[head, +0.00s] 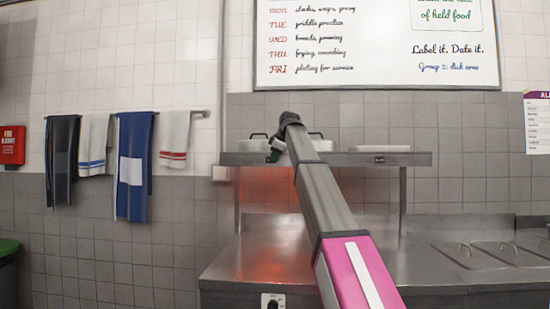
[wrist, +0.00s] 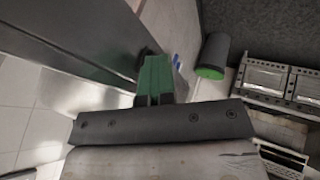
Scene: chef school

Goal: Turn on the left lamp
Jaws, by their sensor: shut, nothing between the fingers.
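A steel overshelf (head: 350,159) stands above the steel counter (head: 235,262). An orange-red glow (head: 272,215) shows on the wall and counter under its left half. The lamp itself is hidden under the shelf. A small pale box (head: 221,173) is at the shelf's left end; a dial (head: 273,301) is on the counter front. My gripper (head: 273,156) is at the left half of the shelf, partly hidden by my arm; I cannot tell if it touches. In the wrist view its green fingers (wrist: 155,62) are together and empty, beside a dark steel edge.
Pots (head: 259,143) and a pale tray (head: 380,149) stand on the shelf. Towels (head: 133,165) hang from a rail at left. Lidded wells (head: 490,254) are at right.

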